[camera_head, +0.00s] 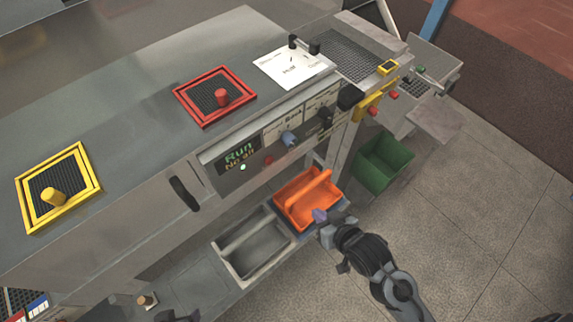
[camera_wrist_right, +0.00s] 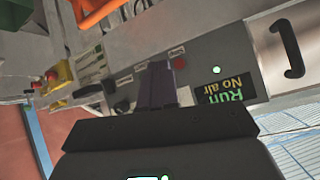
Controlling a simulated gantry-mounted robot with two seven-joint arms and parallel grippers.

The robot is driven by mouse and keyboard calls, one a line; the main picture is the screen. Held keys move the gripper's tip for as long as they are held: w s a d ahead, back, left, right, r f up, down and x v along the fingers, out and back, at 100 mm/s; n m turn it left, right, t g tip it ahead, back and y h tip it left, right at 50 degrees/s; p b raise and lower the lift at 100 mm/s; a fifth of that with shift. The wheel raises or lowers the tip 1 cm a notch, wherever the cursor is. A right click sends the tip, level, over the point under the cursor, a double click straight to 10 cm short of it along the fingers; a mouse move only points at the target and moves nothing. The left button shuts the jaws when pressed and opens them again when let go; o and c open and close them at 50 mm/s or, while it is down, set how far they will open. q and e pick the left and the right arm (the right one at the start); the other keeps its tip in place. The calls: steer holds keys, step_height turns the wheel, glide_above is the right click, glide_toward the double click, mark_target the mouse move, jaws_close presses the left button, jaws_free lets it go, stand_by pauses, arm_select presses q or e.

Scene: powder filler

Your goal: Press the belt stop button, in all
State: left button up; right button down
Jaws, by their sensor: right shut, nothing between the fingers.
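The filler's front panel (camera_head: 240,155) carries a display reading "Run" and "No air", a lit green lamp (camera_head: 243,167) and a small red button (camera_head: 267,160). The wrist view shows the display (camera_wrist_right: 225,90), lamp (camera_wrist_right: 216,70) and red button (camera_wrist_right: 180,62). Farther right, a yellow box (camera_head: 367,107) has red buttons (camera_head: 372,111) (camera_head: 394,95). No readable label marks the belt stop button. My right gripper (camera_head: 320,215) is shut and empty, apart from the panel, in front of the orange crate. Its closed fingers (camera_wrist_right: 157,88) point toward the panel. A dark part at the bottom edge may be my left gripper (camera_head: 178,316).
An orange crate (camera_head: 322,181) and a grey tray (camera_head: 224,263) sit low before the machine. A green bin (camera_head: 384,165) stands on the floor. A dark handle (camera_head: 184,193) and a blue knob (camera_head: 289,138) protrude from the front. The floor at right is open.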

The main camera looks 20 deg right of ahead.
mark_target(269, 161)
steer(key=w+a+f+m+t+y+b, duration=0.1)
steer(key=w+f+m+t+y+b, duration=0.1)
steer(key=w+f+t+y+b, duration=0.4)
steer(key=w+t+y+b, duration=0.2)
steer(key=w+t+b, duration=0.3)
steer(key=t+b, duration=0.4)
steer(key=shift+w+f+y+b, duration=0.2)
steer(key=shift+y+b, duration=0.2)
steer(key=shift+b, duration=0.95)
steer(key=shift+a+r, duration=0.1)
steer(key=w+a+b, duration=0.2)
steer(key=w+b, duration=0.2)
steer(key=w, duration=0.4)
steer(key=shift+w+a+b, duration=0.25)
steer(key=shift+b, duration=0.05)
